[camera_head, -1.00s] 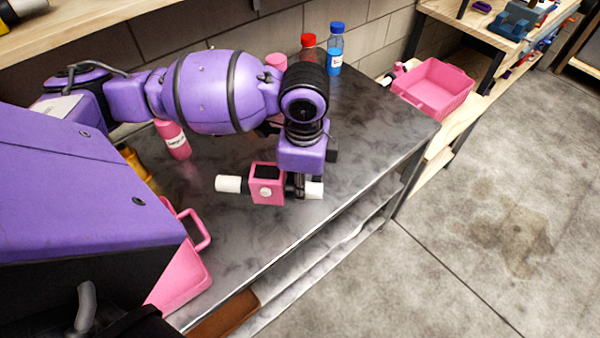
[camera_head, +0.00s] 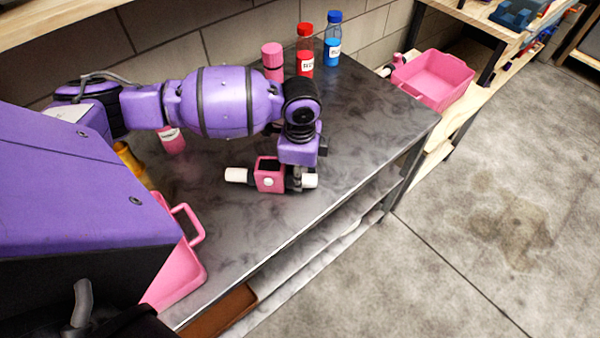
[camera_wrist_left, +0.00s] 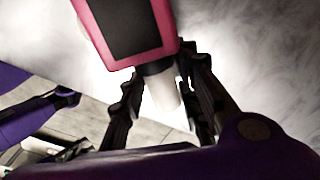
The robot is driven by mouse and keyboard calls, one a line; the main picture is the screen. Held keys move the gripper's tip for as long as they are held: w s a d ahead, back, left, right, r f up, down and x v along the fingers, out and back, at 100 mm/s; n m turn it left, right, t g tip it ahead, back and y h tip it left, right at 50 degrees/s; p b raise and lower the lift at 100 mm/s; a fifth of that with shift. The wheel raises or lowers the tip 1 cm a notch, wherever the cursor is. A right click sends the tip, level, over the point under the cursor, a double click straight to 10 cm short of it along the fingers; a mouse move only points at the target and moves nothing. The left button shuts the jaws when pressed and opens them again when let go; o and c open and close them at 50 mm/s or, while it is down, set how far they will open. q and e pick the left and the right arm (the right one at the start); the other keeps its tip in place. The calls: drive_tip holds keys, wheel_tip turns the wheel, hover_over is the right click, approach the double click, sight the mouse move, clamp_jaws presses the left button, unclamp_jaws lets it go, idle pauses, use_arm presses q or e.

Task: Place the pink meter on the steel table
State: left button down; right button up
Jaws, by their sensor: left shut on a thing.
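The pink meter (camera_head: 269,181) has a dark screen, a round white button and white pipe ends on both sides. My left gripper (camera_head: 296,179) is shut on its right-hand pipe end. The meter is over the front part of the steel table (camera_head: 340,140); I cannot tell whether it touches the top. In the left wrist view the meter (camera_wrist_left: 164,22) shows its dark screen, and its pipe passes between the fingers of my left gripper (camera_wrist_left: 160,78). My right gripper is not in view.
On the table's back stand a red bottle (camera_head: 305,62), a blue bottle (camera_head: 333,50) and a pink bottle (camera_head: 272,60). Another pink bottle (camera_head: 174,143) and a pink tray (camera_head: 178,278) are at left. A pink bin (camera_head: 435,80) sits beyond the right end. The table's right part is clear.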

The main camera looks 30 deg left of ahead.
use_arm(q)
drive_tip(key=c, duration=1.3)
unclamp_jaws()
drive_tip(key=shift+f, duration=0.1)
wheel_tip(320, 180, up, 12)
drive_tip(key=p, duration=0.1)
